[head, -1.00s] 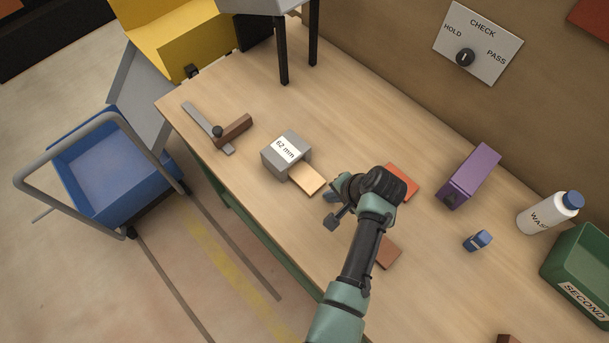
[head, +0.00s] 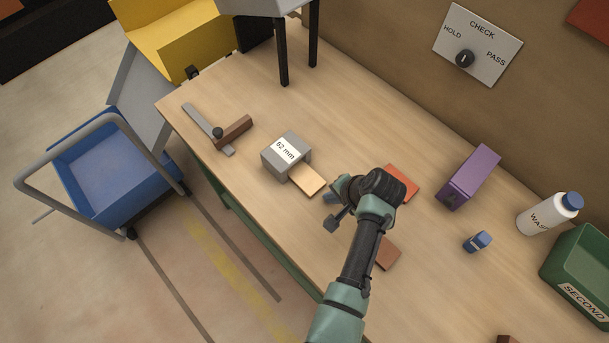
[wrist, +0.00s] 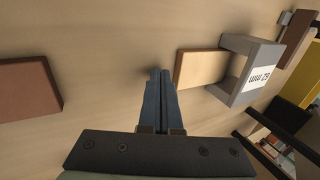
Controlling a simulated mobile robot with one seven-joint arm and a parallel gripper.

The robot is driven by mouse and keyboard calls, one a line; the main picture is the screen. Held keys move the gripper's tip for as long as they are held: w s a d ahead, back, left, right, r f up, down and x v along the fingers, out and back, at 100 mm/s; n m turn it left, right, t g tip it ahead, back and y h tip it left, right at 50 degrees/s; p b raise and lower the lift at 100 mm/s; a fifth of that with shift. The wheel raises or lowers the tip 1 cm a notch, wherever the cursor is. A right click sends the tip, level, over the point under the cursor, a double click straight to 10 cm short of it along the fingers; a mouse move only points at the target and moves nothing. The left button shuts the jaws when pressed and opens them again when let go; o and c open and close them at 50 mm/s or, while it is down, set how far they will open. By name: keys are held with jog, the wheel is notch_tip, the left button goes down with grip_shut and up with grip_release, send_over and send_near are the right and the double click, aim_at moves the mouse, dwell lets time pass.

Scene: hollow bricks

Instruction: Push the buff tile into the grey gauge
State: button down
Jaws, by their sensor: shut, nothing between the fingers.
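The buff tile (head: 308,180) lies flat on the bench with its far end at the mouth of the grey gauge (head: 292,150), a block marked 62 mm. In the wrist view the tile (wrist: 198,68) meets the opening of the gauge (wrist: 246,88); I cannot tell how far inside its end reaches. Most of the tile is outside. My gripper (head: 330,196) is shut and empty, beside the tile's outer end. In the wrist view the fingertips (wrist: 160,72) point down close to that end, with a narrow gap showing.
An orange-red tile (head: 402,181) and a brown tile (head: 387,253) lie around my arm. A purple block (head: 470,178), a small blue item (head: 477,241), a white bottle (head: 546,213) and a green bin (head: 583,264) stand to the right. A square tool (head: 217,130) lies left of the gauge.

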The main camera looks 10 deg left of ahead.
aim_at(309, 180)
jog(key=shift+w+a+b, duration=0.45)
jog(key=shift+w+a, duration=0.35)
jog(key=shift+a, duration=0.3)
jog(key=shift+w+a+b, duration=0.5)
jog(key=shift+w+a, duration=0.3)
jog(key=shift+a, duration=0.3)
jog(key=shift+w+a+b, duration=0.45)
jog(key=shift+w+a, duration=0.35)
jog(key=shift+a, duration=0.3)
jog(key=shift+s+d, duration=0.1)
jog(key=shift+s+d+p, duration=0.35)
jog(key=shift+d+p, duration=0.2)
notch_tip(309, 180, up, 8)
jog(key=p, duration=0.7)
jog(key=shift+p, duration=0.3)
